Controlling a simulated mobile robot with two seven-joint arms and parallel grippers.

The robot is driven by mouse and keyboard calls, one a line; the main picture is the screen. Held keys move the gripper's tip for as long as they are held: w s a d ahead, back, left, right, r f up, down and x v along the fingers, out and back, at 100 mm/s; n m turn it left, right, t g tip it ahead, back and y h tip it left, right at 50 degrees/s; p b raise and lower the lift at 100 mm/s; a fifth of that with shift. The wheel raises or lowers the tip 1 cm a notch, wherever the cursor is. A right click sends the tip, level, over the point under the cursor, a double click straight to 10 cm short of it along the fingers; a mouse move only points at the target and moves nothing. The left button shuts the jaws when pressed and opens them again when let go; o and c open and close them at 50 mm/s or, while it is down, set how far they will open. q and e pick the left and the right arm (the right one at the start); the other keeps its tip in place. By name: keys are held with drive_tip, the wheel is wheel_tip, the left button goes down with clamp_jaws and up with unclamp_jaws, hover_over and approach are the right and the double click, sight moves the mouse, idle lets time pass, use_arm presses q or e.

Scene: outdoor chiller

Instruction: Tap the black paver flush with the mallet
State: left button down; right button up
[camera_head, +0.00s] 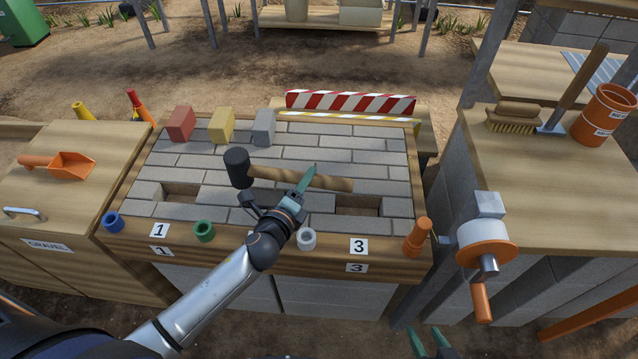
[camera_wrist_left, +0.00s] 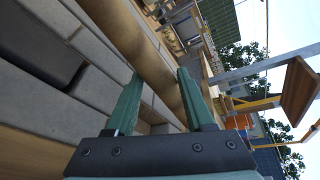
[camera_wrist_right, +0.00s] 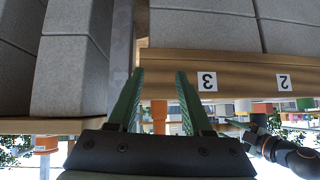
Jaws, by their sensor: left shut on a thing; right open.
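The mallet has a black head (camera_head: 238,167) and a wooden handle (camera_head: 325,181). It lies level above the grey paving, head to the left. My left gripper (camera_head: 304,184) is shut on the handle, which also runs between its fingers in the left wrist view (camera_wrist_left: 138,40). The black paver (camera_wrist_left: 45,54) shows as a dark slab among grey pavers in the left wrist view; in the head view my left gripper and arm largely hide it. I cannot tell how far it stands proud. My right gripper (camera_head: 429,343) is open and empty, low in front of the bench.
Empty gaps lie by label 1 (camera_head: 182,191) and label 3 (camera_head: 358,204). Red (camera_head: 181,124), yellow (camera_head: 222,126) and grey (camera_head: 264,127) blocks stand at the back left. A striped barrier (camera_head: 350,103) stands behind. An orange-and-white crank device (camera_head: 486,240) sticks out at right.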

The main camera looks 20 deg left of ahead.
sight(274, 172)
use_arm(q)
drive_tip(key=a+r+p, duration=0.3)
drive_tip(key=a+r, duration=0.1)
drive_tip(key=a+r+p, duration=0.2)
drive_tip(key=a, duration=0.1)
drive_tip(key=shift+a, duration=0.4)
use_arm(e)
drive_tip(key=shift+m+h, duration=0.3)
drive_tip(key=shift+h, duration=0.2)
drive_tip(key=d+r, duration=0.1)
drive_tip(key=s+d+r, duration=0.2)
drive_tip(key=shift+d+r, duration=0.15)
drive_tip(key=shift+r, duration=0.05)
use_arm(q)
drive_tip(key=shift+w+d+r, duration=0.1)
use_arm(e)
drive_tip(key=shift+w+r, duration=0.2)
drive_tip(key=shift+w, duration=0.05)
use_arm(q)
drive_tip(key=d+r+p, duration=0.4)
drive_tip(key=d, duration=0.9)
use_arm(e)
wheel_tip(274, 172, up, 4)
drive_tip(key=shift+f, duration=0.2)
use_arm(q)
drive_tip(key=shift+f, duration=0.15)
